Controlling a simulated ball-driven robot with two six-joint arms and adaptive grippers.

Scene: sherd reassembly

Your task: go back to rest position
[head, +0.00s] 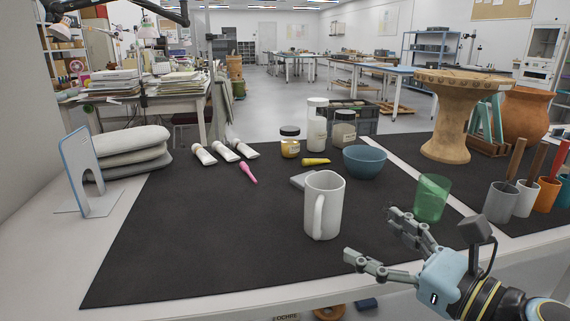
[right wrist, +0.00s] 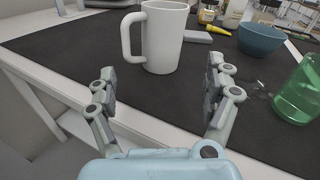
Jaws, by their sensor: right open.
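My right gripper (head: 372,240) is open and empty at the front right of the dark mat, with its fingers pointing left in the head view. In the right wrist view its two fingers (right wrist: 160,95) are spread apart with nothing between them. A white mug (head: 326,205) stands upright on the mat, just beyond and apart from the fingers; it also shows in the right wrist view (right wrist: 164,40). A green translucent cup (head: 432,198) stands behind my right gripper, and in the right wrist view (right wrist: 300,92) it is to the right. My left gripper is not in view.
The black mat (head: 190,240) is mostly clear at front left. A blue bowl (head: 365,161), jars (head: 290,141), white tubes (head: 225,153) and a pink tool (head: 248,172) lie farther back. Tool cups (head: 499,202) and a clay pedestal (head: 447,120) stand at right. A bookend (head: 82,170) stands left.

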